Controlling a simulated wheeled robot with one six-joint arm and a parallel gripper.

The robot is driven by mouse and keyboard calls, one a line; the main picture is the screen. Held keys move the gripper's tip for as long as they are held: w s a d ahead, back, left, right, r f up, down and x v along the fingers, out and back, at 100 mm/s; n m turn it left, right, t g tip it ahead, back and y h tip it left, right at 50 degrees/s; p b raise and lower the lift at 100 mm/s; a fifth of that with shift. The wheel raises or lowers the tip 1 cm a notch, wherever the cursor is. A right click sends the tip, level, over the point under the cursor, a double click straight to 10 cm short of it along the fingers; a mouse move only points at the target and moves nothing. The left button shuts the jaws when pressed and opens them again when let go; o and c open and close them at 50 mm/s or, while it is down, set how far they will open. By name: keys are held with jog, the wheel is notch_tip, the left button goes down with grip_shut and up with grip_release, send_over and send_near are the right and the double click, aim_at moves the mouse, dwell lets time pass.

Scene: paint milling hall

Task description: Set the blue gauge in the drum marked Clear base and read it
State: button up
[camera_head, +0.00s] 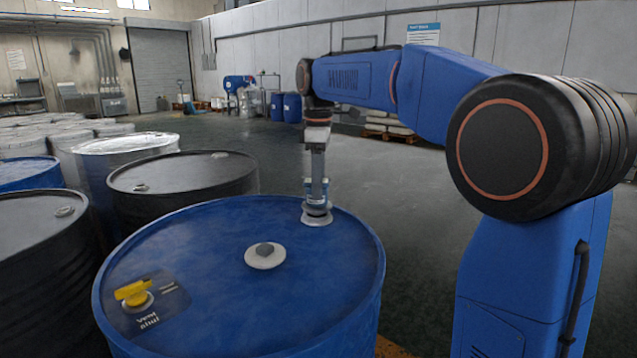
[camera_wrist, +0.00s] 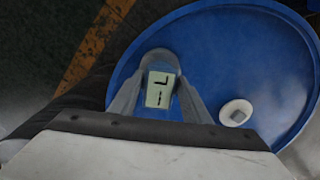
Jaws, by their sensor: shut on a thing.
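A blue drum (camera_head: 215,225) stands in front of me; no name such as Clear base can be read on it. My gripper (camera_head: 318,192) points down over its far right rim, jaws closed on the gauge (camera_head: 317,207), which sits upright at a pale round fitting on the lid. Its lower part is hidden. The wrist view shows the gauge display (camera_wrist: 159,90) between the fingers (camera_wrist: 158,98), lit pale with a few dark strokes like dashes and an angular mark; I cannot make out a number. A yellow vent handle (camera_head: 133,293) sits beside lettering that appears to read "Vent shut".
A pale plug (camera_head: 265,256) with a dark knob is on the lid. Dark drums (camera_head: 183,185) and a white-topped drum (camera_head: 125,145) crowd the left. Open floor (camera_head: 400,190) lies behind and right. Pallets and blue drums (camera_head: 285,107) stand at the back.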

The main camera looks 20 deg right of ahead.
jog(key=shift+f, duration=0.8)
jog(key=o, duration=1.5)
jog(key=shift+c, duration=0.2)
jog(key=shift+r, duration=0.1)
notch_tip(320, 180, up, 17)
